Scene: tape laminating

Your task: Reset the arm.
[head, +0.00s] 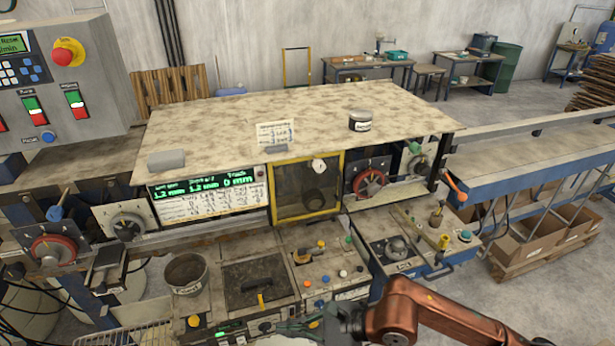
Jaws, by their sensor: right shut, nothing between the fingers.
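My right arm (405,310), copper-coloured, comes in from the lower right. My right gripper (295,327) is at the bottom centre, pointing left, and is shut with nothing in it. It is in front of the lower control panel (325,268), overlapping its front edge; I cannot tell whether it touches. My left arm and left gripper are not in view.
The laminating machine has a worn top (290,105) with a small labelled pot (360,121). A green-lit display (208,200) and a yellow-framed window (307,187) are below it. A round tin (187,273) stands lower left. A blue-framed conveyor (530,165) is at right.

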